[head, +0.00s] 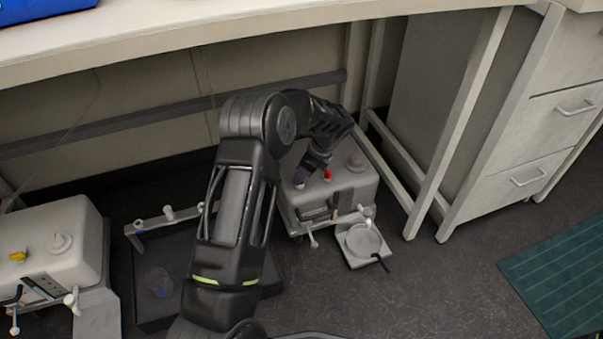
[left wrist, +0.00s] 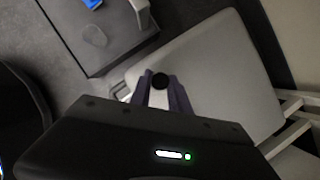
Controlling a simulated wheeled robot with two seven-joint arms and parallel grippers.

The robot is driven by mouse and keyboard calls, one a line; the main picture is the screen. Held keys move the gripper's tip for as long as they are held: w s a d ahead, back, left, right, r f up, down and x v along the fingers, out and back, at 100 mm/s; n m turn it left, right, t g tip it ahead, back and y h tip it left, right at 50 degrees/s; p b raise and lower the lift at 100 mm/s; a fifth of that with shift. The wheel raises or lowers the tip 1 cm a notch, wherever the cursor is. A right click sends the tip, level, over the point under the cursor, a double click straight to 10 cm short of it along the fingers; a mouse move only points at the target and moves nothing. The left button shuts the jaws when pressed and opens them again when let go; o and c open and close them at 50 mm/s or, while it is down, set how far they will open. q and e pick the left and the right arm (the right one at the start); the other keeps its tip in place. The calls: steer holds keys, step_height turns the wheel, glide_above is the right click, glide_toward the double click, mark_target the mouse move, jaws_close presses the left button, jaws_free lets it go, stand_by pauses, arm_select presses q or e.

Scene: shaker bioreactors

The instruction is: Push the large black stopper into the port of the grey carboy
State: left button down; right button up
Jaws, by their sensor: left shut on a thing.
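The large black stopper (left wrist: 160,80) shows as a dark round end between the purple fingertips of my left gripper (left wrist: 161,92) in the left wrist view. The gripper is shut on it. A pale grey carboy (left wrist: 225,75) lies beneath, and the stopper shows over its top near one edge. In the head view my left gripper (head: 300,180) is low at the left part of the carboy's top (head: 350,188). The stopper and the port under it are hidden there, so I cannot tell whether they touch. My right gripper is not in view.
A red piece (head: 327,175) and a round cap (head: 354,162) are on this carboy. A second pale carboy (head: 75,225) with a yellow stopper (head: 18,256) stands left. A dark tray (head: 150,323), white plate (head: 372,260) and green mat (head: 560,265) lie on the floor. The bench (head: 200,30) overhangs.

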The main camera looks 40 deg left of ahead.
arm_select(q)
steer(key=shift+f, duration=0.1)
steer(key=c, duration=1.1)
jaws_free()
steer(key=shift+c, duration=0.2)
steer(key=p+v, duration=0.3)
steer(key=v, duration=0.4)
steer(key=shift+d+r, duration=0.2)
steer(key=shift+r, duration=0.15)
